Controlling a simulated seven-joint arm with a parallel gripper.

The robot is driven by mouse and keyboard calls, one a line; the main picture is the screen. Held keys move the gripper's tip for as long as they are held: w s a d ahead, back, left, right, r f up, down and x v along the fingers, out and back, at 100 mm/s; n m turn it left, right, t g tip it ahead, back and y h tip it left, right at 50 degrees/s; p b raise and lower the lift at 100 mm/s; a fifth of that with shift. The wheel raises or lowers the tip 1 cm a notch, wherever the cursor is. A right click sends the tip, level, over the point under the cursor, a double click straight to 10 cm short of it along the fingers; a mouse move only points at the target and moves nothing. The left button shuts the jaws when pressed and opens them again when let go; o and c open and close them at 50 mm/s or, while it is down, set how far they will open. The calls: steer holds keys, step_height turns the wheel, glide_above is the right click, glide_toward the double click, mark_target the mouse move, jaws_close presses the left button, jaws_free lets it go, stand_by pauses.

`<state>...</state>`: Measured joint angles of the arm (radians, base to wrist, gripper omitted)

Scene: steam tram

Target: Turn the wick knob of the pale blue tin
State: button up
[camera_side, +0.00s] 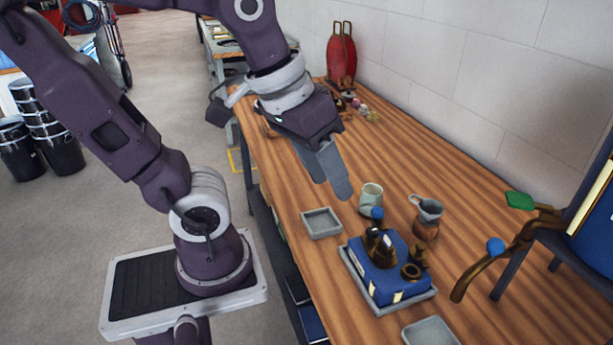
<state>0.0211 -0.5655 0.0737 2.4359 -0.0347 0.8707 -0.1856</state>
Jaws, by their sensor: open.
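A small pale blue-green round vessel (371,196), the only pale bluish tin-like thing I see, stands upright on the wooden bench. I cannot make out a wick knob on it. A small blue knob (377,213) shows just in front of its lower edge, above dark brass fittings (380,247) on a deep blue box (377,283). I cannot tell for sure which thing this knob belongs to. My gripper (330,188) is open and empty, pointing down above the bench. In the picture its fingertips are left of the pale vessel and a little higher, apart from it.
The blue box sits on a grey tray (426,298). A small empty grey tray (321,223) is to its left, another (431,332) in front. A copper jug (426,219) stands right of the vessel. Brass levers (505,255) rise at right. A red object (341,58) stands far back.

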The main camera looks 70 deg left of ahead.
steer(key=s+m+t, duration=0.1)
steer(key=s+m, duration=0.1)
steer(key=s, duration=0.1)
steer(key=shift+d+m+y, duration=0.1)
steer(key=shift+m+y, duration=0.2)
steer(key=shift+m, duration=0.1)
steer(key=shift+s, duration=0.1)
stand_by(2.1)
